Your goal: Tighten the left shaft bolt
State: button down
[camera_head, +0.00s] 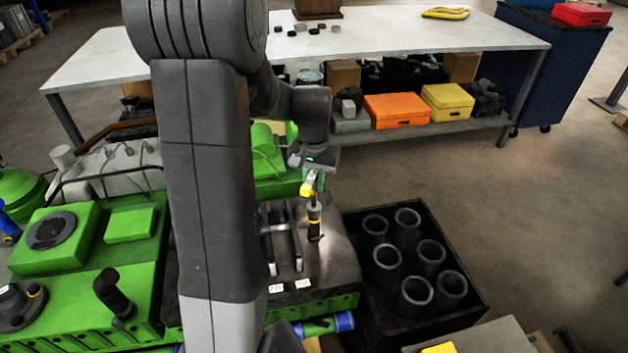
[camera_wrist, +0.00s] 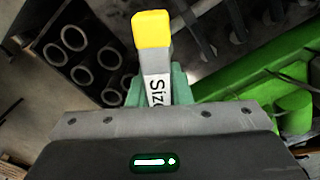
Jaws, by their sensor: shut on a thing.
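My gripper (camera_head: 314,180) hangs over the dark tool tray (camera_head: 335,265) on the green engine. It is shut on a tool with a yellow end (camera_wrist: 151,28) and a white label reading "Siz…" between the teal fingers. The yellow end also shows in the head view (camera_head: 306,189). Just below it stands an upright black cylinder with a yellow band (camera_head: 314,222); I cannot tell whether it belongs to the held tool. Two grey wrench-like tools (camera_head: 294,238) lie on the tray beside white labels. I cannot make out the left shaft bolt.
A black crate (camera_head: 477,285) with several grey cylinder sleeves stands right of the tray. The green engine block (camera_head: 140,280) fills the lower left, partly behind my arm. A white workbench (camera_head: 400,32) with boxes on its shelf stands behind.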

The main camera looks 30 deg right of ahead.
jog(key=n, duration=0.6)
jog(key=shift+n, duration=0.3)
jog(key=n, duration=1.2)
jog(key=shift+p, duration=0.35)
jog(key=shift+n, duration=2.9)
jog(key=shift+f, duration=0.1)
